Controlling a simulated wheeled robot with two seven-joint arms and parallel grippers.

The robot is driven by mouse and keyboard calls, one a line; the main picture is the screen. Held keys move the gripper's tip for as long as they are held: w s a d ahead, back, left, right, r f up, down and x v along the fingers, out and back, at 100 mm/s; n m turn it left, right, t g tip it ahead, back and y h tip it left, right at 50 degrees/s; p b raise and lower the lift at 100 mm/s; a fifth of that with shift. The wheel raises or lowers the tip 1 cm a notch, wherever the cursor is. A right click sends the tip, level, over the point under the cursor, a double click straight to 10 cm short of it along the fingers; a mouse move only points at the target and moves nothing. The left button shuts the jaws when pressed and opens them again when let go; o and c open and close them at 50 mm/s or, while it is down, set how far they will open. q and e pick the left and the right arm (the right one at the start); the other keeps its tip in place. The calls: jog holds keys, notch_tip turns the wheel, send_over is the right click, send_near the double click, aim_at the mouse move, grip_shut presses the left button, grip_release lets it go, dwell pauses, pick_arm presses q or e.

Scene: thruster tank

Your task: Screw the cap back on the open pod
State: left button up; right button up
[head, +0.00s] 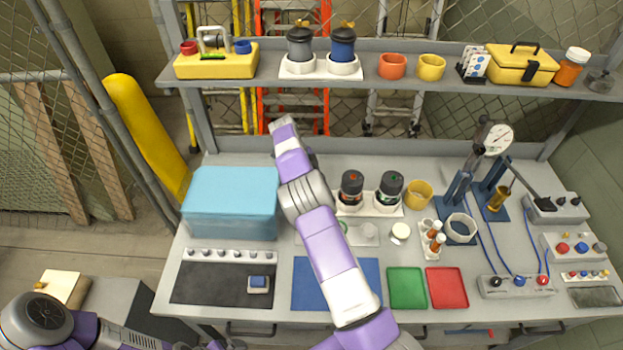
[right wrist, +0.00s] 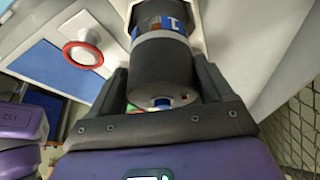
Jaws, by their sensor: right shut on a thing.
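In the right wrist view my right gripper (right wrist: 160,74) has its dark fingers on both sides of a black cap (right wrist: 158,88) and is shut on it. The cap's end face carries a small blue mark and a dark hole. Beyond it, in line, are a grey ring and a pod (right wrist: 176,24) with a blue label band; I cannot tell whether the cap is fully seated. In the head view my right arm hides this pod and gripper. Two other dark pods, one with a red mark (head: 352,188) and one with a green mark (head: 391,187), stand upright. My left gripper is out of view.
A white rack (head: 350,211) holds the two visible pods. A light-blue box (head: 232,203) is to the left; a yellow cup (head: 419,193) is to the right. Green (head: 407,288) and red (head: 447,288) trays lie in front. The shelf (head: 430,87) spans the back.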

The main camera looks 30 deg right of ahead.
jog(key=shift+s+f, duration=0.25)
jog(key=shift+f, duration=0.1)
jog(key=o, duration=0.8)
jog(key=shift+c, duration=0.2)
jog(key=shift+o, duration=0.6)
jog(key=shift+w+r, duration=0.15)
